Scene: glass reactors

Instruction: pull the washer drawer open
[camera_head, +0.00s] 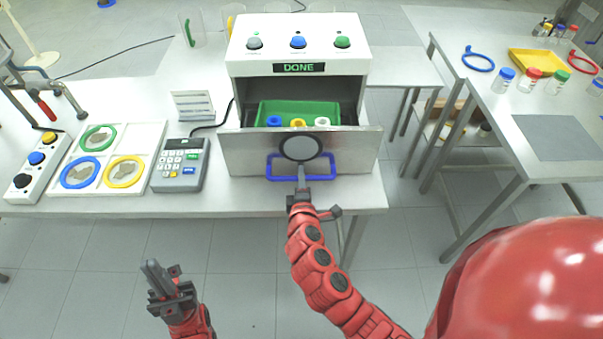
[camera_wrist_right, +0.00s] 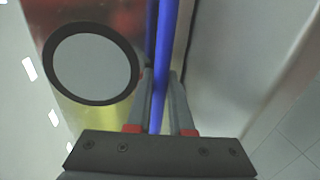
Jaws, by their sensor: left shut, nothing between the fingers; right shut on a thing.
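The white washer (camera_head: 297,58) stands on the bench with its display reading DONE. Its drawer (camera_head: 240,150) is partly open, with a green tray (camera_head: 340,110) inside holding blue, yellow and white pieces. The drawer front has a round dark-rimmed window (camera_head: 300,148) and a blue handle (camera_head: 325,168). My right gripper (camera_head: 301,172) is at the handle. In the right wrist view, the blue handle bar (camera_wrist_right: 168,50) runs between the fingers, which are shut on it. My left gripper (camera_head: 155,272) is shut and empty, low in front of the bench, away from the washer.
A grey keypad device (camera_head: 180,165) and a white panel with coloured rings (camera_head: 103,158) are left of the washer. A button box (camera_head: 38,160) stands further left. A side table (camera_head: 490,100) at right holds jars and a yellow tray (camera_head: 538,62). Floor before the bench is clear.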

